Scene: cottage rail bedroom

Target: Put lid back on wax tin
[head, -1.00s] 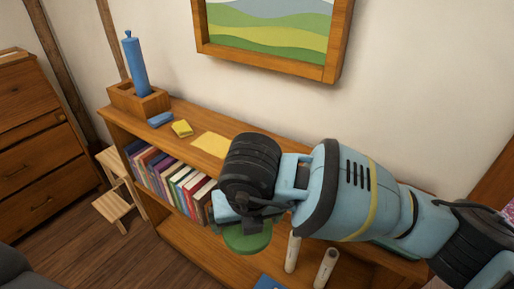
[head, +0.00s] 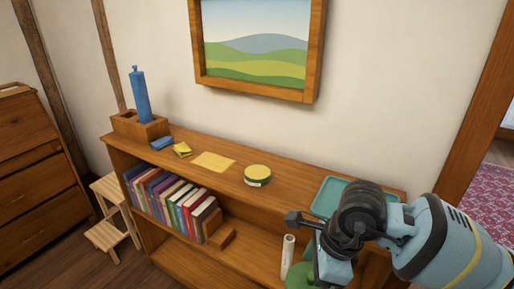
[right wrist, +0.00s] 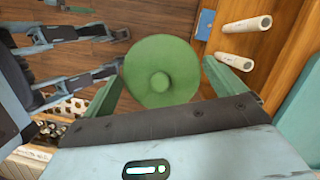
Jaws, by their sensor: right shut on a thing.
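The wax tin (head: 257,177) is a short round tin with a green rim, a yellowish top and a pale label band. It stands upright on the bookshelf top in the head view. The lid (right wrist: 160,72) is a flat green disc with a round knob. My right gripper (right wrist: 165,80) is shut on it, one finger at each side. In the head view, the lid (head: 299,276) is partly hidden under my right gripper, in front of the shelf and to the right of the tin. Blue-grey parts of mine show at the left of the wrist view; I cannot tell the left gripper's state there.
White rolls (right wrist: 247,25) stand below.

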